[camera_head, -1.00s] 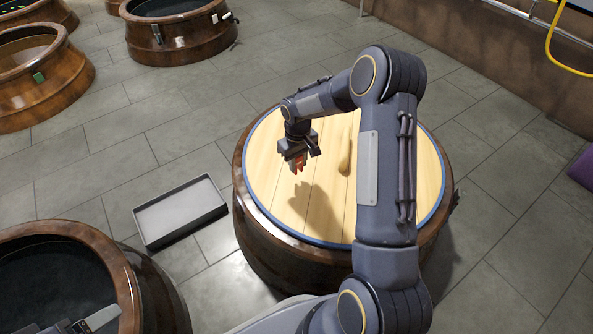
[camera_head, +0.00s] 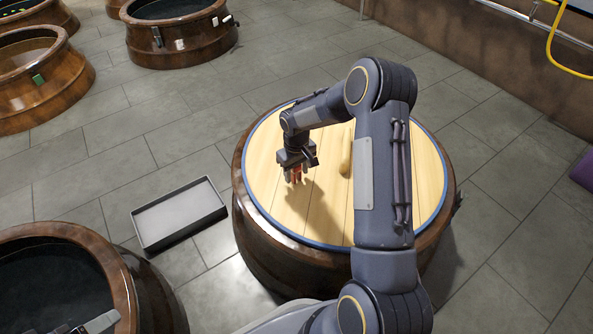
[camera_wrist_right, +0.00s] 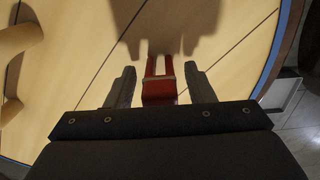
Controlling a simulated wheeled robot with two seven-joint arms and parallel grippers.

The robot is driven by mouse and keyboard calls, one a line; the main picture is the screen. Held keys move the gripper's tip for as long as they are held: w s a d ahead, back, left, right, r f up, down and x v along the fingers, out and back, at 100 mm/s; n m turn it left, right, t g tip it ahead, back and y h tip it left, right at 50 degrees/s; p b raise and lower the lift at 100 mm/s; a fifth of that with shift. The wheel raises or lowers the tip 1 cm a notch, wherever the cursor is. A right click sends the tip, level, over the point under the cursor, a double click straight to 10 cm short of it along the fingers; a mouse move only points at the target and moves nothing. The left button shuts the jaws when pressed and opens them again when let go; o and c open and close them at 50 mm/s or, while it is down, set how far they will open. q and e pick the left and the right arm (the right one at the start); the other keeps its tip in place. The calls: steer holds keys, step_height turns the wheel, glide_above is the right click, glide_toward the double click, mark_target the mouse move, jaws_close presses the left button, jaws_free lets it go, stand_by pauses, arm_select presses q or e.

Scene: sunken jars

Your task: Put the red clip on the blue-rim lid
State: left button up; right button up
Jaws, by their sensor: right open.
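The blue-rim lid (camera_head: 330,215) is a round, pale wooden plank disc with a blue edge, lying on a dark brown jar. My right gripper (camera_head: 295,176) points down over its left part. In the right wrist view its two fingers (camera_wrist_right: 160,88) are spread, with a gap on each side of the red clip (camera_wrist_right: 158,92). The clip's two prongs point toward the lid and its shadow falls close to them; I cannot tell for sure whether they touch. The red clip also shows under the gripper in the head view (camera_head: 296,175). My left gripper is not seen.
A wooden handle (camera_head: 345,155) rises from the lid, right of the gripper. A shallow grey tray (camera_head: 215,213) lies on the floor to the left. An open brown jar (camera_head: 125,262) with a grey bar at its rim stands lower left. More jars stand upper left.

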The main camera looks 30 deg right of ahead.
step_height(320, 180, up, 11)
steer(key=p, duration=0.4)
steer(key=shift+r, duration=0.1)
steer(key=shift+r+p, duration=0.3)
steer(key=shift+r, duration=0.4)
steer(key=s+a+r+m+t+y, duration=0.1)
steer(key=s+a+r+t, duration=0.25)
steer(key=s+r, duration=1)
steer(key=s+a+r+m+t+y, duration=0.1)
steer(key=s+a, duration=0.3)
steer(key=s, duration=0.3)
steer(key=s+a+r+t+y, duration=0.1)
steer(key=s+a, duration=0.3)
steer(key=s, duration=0.4)
steer(key=shift+s+r+m+y, duration=0.3)
steer(key=shift+m+y, duration=0.1)
